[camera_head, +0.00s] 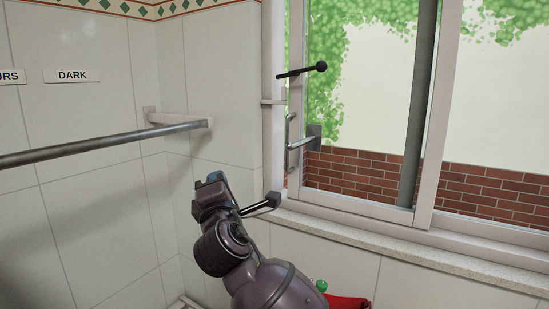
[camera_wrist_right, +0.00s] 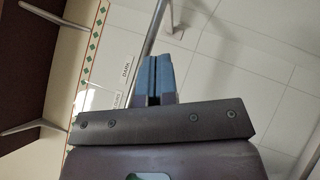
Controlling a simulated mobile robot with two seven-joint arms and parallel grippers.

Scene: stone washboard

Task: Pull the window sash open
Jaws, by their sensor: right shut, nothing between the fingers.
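The window sash (camera_head: 296,185) is a pale frame around glass, upright at the window's left side. A small light metal handle (camera_head: 291,150) sits on its left stile. A black lever with a ball end (camera_head: 305,70) is higher on the frame. My right gripper (camera_head: 215,177) is left of and below the handle, in front of the tiled wall and apart from the sash. Its blue fingers show pressed together and empty in the right wrist view (camera_wrist_right: 158,82). The window is not seen in the wrist view. My left gripper is not in view.
A metal rail (camera_head: 100,147) runs along the left wall to a white bracket (camera_head: 180,119). The stone sill (camera_head: 400,231) juts out below the window. A dark bar with a block end (camera_head: 262,204) is beside my right gripper. A red item (camera_head: 348,302) shows at the bottom edge.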

